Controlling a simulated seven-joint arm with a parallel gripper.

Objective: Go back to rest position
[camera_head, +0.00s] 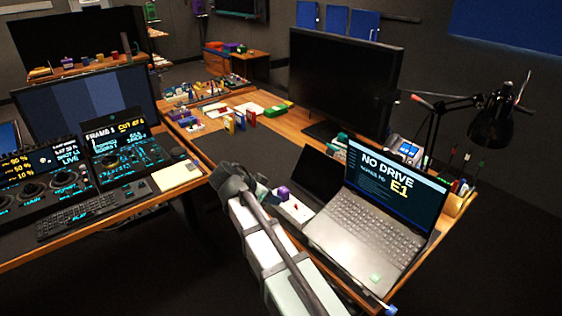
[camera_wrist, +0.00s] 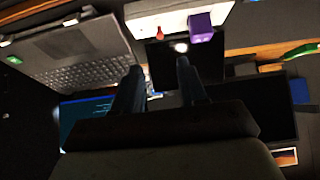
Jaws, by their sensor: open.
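My gripper (camera_wrist: 160,68) shows in the wrist view with its two dark fingers spread apart and nothing between them. In the head view my arm reaches up from the bottom middle, and its dark end is over the front edge of the right-hand desk (camera_head: 222,146), left of the white box (camera_head: 296,209). The fingertips cannot be made out in the head view. The trackball panel (camera_head: 128,160) stands on the left-hand desk, with lit screens and several round controls, apart from my gripper.
The white box, also in the wrist view (camera_wrist: 160,6), bears a purple block (camera_wrist: 200,27). An open laptop (camera_head: 365,222) stands to the right of my arm. A black lamp (camera_head: 492,128) and large monitor (camera_head: 340,85) stand farther back. A dark gap separates the desks.

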